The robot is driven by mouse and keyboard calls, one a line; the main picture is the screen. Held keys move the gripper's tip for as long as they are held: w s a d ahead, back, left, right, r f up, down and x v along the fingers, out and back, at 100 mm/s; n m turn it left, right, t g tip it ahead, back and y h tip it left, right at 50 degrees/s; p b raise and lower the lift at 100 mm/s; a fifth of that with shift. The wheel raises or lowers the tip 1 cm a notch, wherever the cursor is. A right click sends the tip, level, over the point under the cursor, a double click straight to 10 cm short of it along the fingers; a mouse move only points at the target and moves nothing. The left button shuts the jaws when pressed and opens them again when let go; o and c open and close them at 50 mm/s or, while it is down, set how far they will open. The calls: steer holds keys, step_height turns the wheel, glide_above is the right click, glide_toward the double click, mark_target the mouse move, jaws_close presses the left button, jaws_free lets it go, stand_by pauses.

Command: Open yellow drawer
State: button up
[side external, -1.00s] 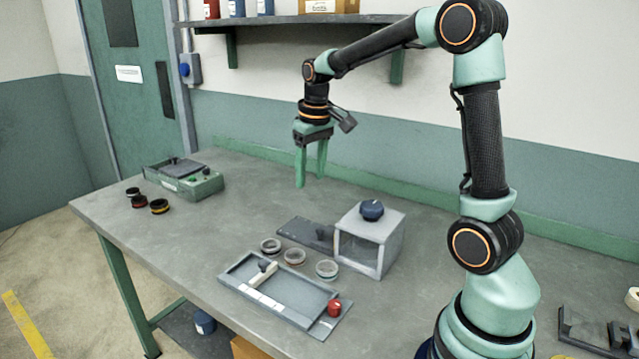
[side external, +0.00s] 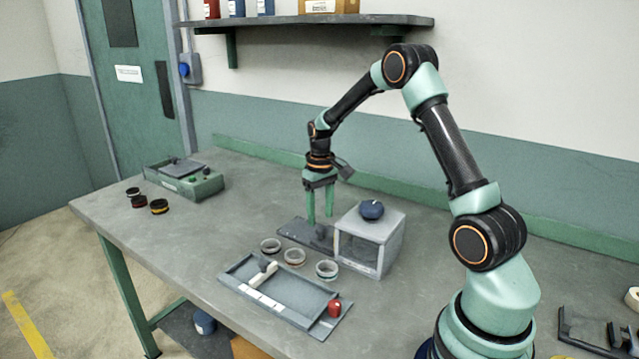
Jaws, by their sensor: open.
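No yellow drawer can be made out in the side external view. A dark grey plate (side external: 297,232) with a small dark knob (side external: 320,230) lies against the left side of a grey box (side external: 368,240). The box has a dark see-through front and a blue knob (side external: 371,210) on top. My gripper (side external: 320,220) is open and points down over the plate, its green fingers close to the small knob. I cannot tell whether the fingers touch the knob or stand on both sides of it.
A shallow grey tray (side external: 300,307) with a light slider and a red knob (side external: 334,307) lies nearer. A green case (side external: 183,182) and several dark rings (side external: 139,201) are at the far left. The left middle tabletop is clear.

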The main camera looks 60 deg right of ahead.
mark_target(320, 229)
steer(key=shift+f, duration=1.8)
jaws_close()
steer(key=shift+r, duration=0.1)
